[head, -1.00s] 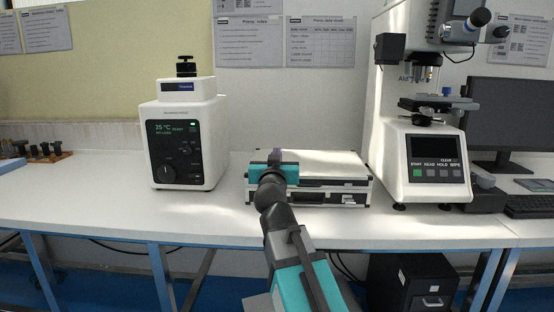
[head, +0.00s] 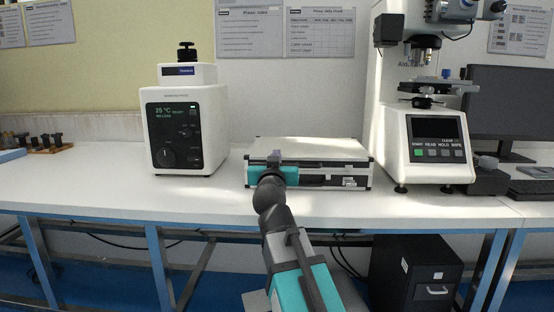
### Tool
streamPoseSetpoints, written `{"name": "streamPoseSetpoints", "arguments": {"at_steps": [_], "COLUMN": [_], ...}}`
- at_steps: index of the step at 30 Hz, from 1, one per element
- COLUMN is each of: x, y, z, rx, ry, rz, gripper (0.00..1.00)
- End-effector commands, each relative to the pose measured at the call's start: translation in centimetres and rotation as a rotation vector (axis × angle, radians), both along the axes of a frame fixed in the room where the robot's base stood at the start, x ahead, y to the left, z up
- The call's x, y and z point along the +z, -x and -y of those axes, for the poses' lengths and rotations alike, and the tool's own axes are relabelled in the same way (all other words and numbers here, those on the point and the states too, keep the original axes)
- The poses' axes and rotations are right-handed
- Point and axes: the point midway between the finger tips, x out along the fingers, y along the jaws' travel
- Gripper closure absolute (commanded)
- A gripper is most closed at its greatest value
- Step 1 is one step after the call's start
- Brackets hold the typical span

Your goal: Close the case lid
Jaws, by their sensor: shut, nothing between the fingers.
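The case (head: 345,181) is a low silver-white box with dark edging, on the bench between two machines. Its lid (head: 320,149) lies flat, or nearly so, over the base; I cannot tell whether a thin gap is left at the front. My gripper (head: 274,156), dark with a teal body behind it, is shut and empty. It is at the left part of the case's front edge, its tips overlapping the lid's front rim in the picture. Whether it touches the lid is unclear. My wrist hides the front left of the case.
A white mixer-like machine (head: 182,125) with a dark display stands left of the case. A tall hardness tester (head: 425,140) stands close on its right, beside a monitor (head: 510,105). The bench (head: 110,185) is clear at the left; small dark parts (head: 45,140) stand far left.

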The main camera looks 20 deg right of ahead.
Motion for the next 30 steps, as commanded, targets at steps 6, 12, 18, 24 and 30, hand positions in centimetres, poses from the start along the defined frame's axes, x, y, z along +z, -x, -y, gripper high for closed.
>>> {"name": "streamPoseSetpoints", "arguments": {"at_steps": [6,12,18,24,30], "x": [-1.5,-1.8,-1.9,-1.8,-0.6], "y": [0.1,0.1,0.1,0.1,0.2], "z": [0.4,0.5,0.6,0.6,0.6], "rx": [-0.009,-0.010,-0.010,-0.010,-0.009], "ry": [-0.009,-0.011,-0.012,-0.011,-0.009], "rz": [-0.014,-0.016,-0.017,-0.016,-0.011], "gripper": [1.00,1.00,1.00,1.00,1.00]}}
